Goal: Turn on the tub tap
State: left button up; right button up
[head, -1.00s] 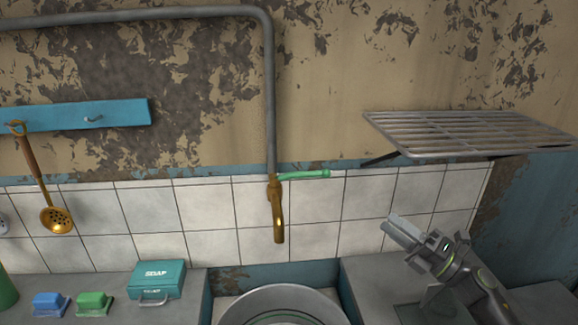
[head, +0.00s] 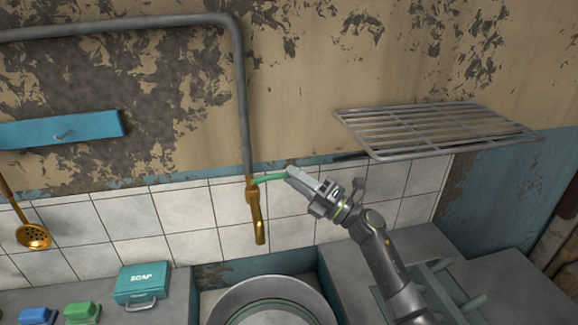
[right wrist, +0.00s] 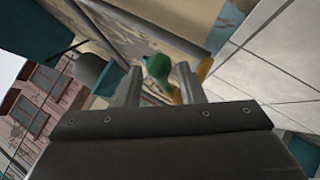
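The brass tap (head: 257,215) hangs from the grey pipe on the tiled wall, above the round metal tub (head: 270,298). Its green lever handle (head: 270,178) sticks out to the right. My right gripper (head: 291,173) is at the free end of this handle in the head view. In the right wrist view the green handle's rounded end (right wrist: 158,66) lies between the two fingers of the right gripper (right wrist: 160,82), with gaps on both sides. The fingers are apart. My left gripper is not in view.
A wire rack (head: 435,130) juts from the wall above and right of my right arm. A skimmer (head: 33,236) hangs at the left.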

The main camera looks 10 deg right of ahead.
jog(key=shift+x, duration=1.1)
jog(key=shift+f, duration=0.1)
grip_shut()
